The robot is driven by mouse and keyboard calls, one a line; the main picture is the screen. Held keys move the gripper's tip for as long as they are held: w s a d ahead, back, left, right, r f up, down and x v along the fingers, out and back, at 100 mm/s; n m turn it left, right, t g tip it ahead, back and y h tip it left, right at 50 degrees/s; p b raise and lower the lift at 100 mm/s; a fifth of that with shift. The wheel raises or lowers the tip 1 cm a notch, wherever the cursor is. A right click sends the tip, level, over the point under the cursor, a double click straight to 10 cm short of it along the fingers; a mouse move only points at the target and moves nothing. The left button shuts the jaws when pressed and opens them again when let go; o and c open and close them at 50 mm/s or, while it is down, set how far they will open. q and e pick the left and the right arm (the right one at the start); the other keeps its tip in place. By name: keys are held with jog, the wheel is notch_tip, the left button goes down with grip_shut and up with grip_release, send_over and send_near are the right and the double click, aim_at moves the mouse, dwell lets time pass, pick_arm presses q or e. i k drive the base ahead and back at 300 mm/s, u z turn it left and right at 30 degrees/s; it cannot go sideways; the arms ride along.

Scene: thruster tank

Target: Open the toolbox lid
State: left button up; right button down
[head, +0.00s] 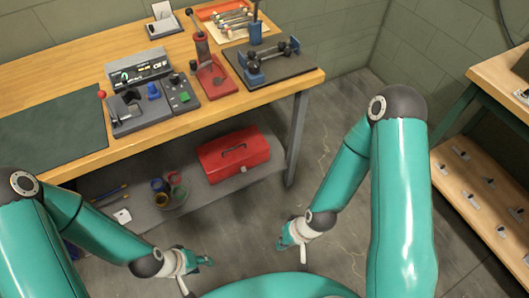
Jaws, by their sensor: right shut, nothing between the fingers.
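The red toolbox (225,163) sits on the grey shelf under the workbench, with its lid shut. A dark handle lies on top of the lid and a small light latch shows on its front. My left gripper (198,275) is low in front of the shelf, below and left of the toolbox in the picture. Its fingers look spread, with nothing between them. My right gripper (286,246) is below and right of the toolbox, shut and empty. Both grippers are apart from the toolbox.
The grey shelf (204,193) also holds several small round containers (168,190) left of the toolbox. The wooden workbench (70,69) overhangs it, with a metal leg (297,138) to the right. Devices stand on top. The floor between my arms is clear.

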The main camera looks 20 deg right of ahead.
aim_at(215, 155)
jog(key=u, duration=1.1)
jog(key=i, duration=0.1)
jog(key=z, duration=2.45)
jog(key=k, duration=1.55)
jog(key=u, duration=1.1)
jog(key=i, duration=1.5)
